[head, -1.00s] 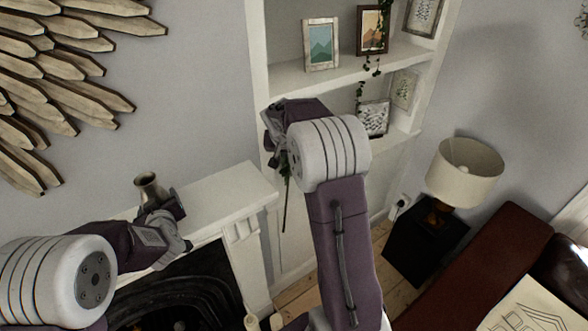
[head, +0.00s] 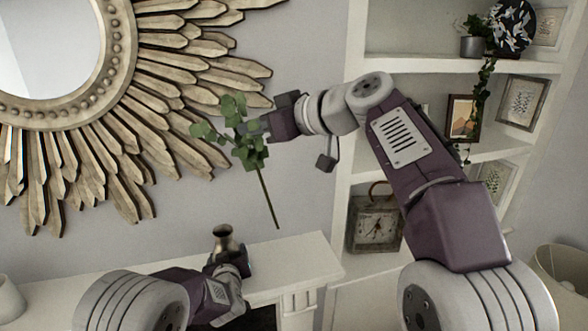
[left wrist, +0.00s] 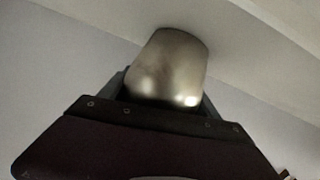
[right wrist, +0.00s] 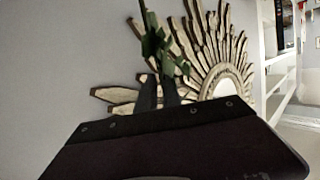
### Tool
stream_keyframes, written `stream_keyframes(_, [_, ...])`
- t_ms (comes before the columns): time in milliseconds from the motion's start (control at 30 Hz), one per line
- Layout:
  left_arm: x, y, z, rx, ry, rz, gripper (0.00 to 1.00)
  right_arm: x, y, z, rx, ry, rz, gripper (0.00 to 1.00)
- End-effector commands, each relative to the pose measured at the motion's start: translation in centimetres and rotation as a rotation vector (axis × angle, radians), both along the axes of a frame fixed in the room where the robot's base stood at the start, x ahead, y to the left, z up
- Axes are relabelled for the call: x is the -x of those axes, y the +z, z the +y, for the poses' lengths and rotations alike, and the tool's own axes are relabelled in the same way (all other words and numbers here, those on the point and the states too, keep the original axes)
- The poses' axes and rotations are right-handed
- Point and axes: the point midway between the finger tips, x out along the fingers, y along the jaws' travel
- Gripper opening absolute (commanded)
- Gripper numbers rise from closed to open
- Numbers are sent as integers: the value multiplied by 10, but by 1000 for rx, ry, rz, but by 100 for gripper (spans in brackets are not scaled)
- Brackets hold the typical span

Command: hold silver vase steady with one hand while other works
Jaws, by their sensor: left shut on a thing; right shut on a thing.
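The silver vase (head: 224,240) stands on the white mantel, its neck and rim showing in the head view. My left gripper (head: 232,262) is shut on the vase; the left wrist view shows its shiny rounded body (left wrist: 168,68) between the jaws. My right gripper (head: 264,128) is shut on a leafy green sprig (head: 240,135), above and slightly right of the vase. The sprig's bare stem hangs down and to the right, its lower end above the mantel and clear of the vase. The right wrist view also shows the leaves (right wrist: 158,45) beyond the jaws.
A sunburst mirror (head: 160,60) hangs on the wall behind the sprig. The mantel (head: 295,258) is bare to the right of the vase. White shelves (head: 400,65) with frames, plants and a clock (head: 376,222) stand at the right. A white pot (head: 8,298) sits far left.

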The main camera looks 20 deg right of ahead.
Motion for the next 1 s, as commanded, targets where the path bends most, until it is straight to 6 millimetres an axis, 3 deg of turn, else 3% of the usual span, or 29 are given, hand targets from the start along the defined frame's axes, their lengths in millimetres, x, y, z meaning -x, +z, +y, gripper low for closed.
stream_keyframes(33, [0, 0, 0, 0, 0, -1, 7, 11, 20, 11, -14, 63, -23, 0])
stream_keyframes(133, [0, 0, 0, 0, 0, -1, 7, 33, 51, 31, -43, 174, -50, 0])
stream_keyframes(400, [0, 0, 0, 0, 0, -1, 7, 77, 100, 59, -93, 338, -83, 0])
stream_keyframes(667, [0, 1, 0, 0, -1, -1, 7, 100, 123, 70, -120, 409, -96, 0])
stream_keyframes(1000, [0, 0, 0, 0, 0, -1, 7, 68, 104, 69, -156, 363, -120, 0])
